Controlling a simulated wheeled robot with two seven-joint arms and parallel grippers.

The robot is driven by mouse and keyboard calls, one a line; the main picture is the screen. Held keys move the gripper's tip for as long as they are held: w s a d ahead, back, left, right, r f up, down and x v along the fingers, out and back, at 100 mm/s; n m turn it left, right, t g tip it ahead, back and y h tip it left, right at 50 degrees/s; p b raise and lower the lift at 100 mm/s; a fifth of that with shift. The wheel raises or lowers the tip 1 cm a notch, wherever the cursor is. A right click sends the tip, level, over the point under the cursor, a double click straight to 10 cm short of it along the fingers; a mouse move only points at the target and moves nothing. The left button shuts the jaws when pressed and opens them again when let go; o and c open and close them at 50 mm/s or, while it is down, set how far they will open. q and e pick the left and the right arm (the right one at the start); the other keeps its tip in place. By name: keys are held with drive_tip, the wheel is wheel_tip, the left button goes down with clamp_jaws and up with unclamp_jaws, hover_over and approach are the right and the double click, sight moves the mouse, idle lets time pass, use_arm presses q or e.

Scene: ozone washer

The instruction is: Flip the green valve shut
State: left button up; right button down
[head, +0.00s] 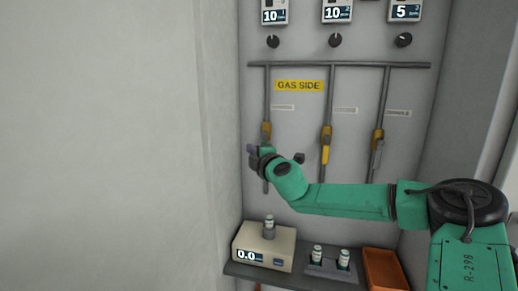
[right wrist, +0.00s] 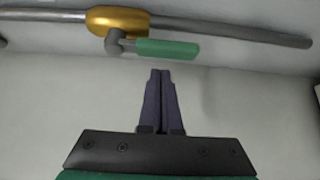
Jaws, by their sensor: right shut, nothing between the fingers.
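The green valve handle (right wrist: 168,48) lies roughly parallel to its grey pipe (right wrist: 235,27) in the right wrist view, joined to a brass valve body (right wrist: 118,20). In the head view this brass body (head: 266,131) is on the leftmost pipe; the handle is hard to tell from my green arm there. My right gripper (head: 250,149) is beside that pipe, just below the brass body. In the right wrist view its dark fingers (right wrist: 160,73) are together and empty, with tips just below the handle; I cannot tell whether they touch it. My left gripper is out of view.
The middle pipe has a yellow-handled valve (head: 326,148), the right pipe a grey-handled one (head: 377,150). A yellow GAS SIDE label (head: 299,85) is between pipes. Below are a white meter (head: 248,243) reading 0.0, vials (head: 343,258) and an orange tray (head: 386,268). A blank wall is at left.

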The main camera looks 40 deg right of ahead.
drive_tip(key=shift+s+d+p, duration=0.65)
drive_tip(key=shift+s+p, duration=0.25)
drive_tip(key=shift+s, duration=0.1)
drive_tip(key=shift+d, duration=0.1)
